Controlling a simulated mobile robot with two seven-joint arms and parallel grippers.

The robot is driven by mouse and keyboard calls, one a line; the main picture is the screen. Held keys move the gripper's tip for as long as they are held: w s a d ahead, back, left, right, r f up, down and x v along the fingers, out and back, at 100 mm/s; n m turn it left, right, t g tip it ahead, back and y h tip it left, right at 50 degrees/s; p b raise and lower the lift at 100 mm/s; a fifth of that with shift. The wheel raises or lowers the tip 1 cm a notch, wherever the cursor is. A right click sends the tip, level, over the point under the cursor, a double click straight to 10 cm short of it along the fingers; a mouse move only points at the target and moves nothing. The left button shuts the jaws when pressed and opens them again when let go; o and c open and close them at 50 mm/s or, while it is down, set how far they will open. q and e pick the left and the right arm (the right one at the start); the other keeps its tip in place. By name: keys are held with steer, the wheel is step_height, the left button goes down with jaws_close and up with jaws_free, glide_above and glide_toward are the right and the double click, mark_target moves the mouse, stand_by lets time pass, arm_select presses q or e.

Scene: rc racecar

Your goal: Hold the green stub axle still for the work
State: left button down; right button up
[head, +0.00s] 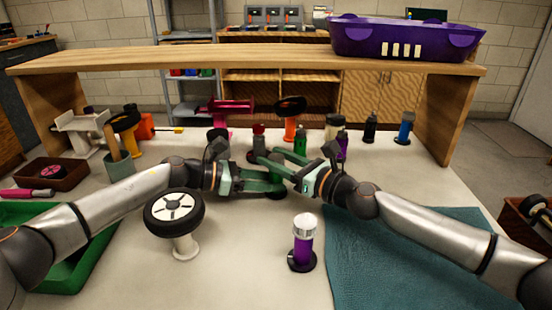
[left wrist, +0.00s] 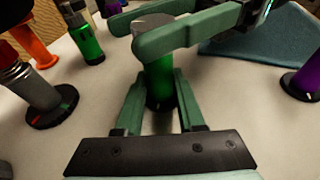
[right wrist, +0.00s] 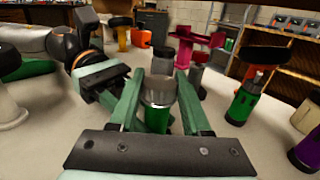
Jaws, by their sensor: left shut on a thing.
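The green stub axle stands upright on a black base, with a silver top. It is mostly hidden behind the grippers in the head view and shows in the left wrist view (left wrist: 160,75) and the right wrist view (right wrist: 157,118). My left gripper (head: 262,183) is shut on its green body, low down, one finger on each side. My right gripper (head: 288,165) comes from the other side, higher up. Its fingers lie on both sides of the silver top (left wrist: 150,22). I cannot tell whether they touch it.
A purple axle (head: 302,248) with a silver top and a wheel on a white stand (head: 182,245) stand in front. A teal mat (head: 400,260) lies right, a green tray (head: 85,268) left. Several axles and bottles stand behind. A wooden shelf (head: 240,58) carries a purple bin (head: 400,40).

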jaws_close()
steer(key=shift+a+r+m+t+h, duration=0.15)
steer(key=shift+m+t+h, duration=0.35)
steer(key=shift+t, duration=0.1)
steer(key=shift+m+t+h, duration=1)
steer(key=shift+m+h, duration=0.1)
steer(key=shift+h, duration=0.1)
steer(key=o, duration=0.5)
jaws_free()
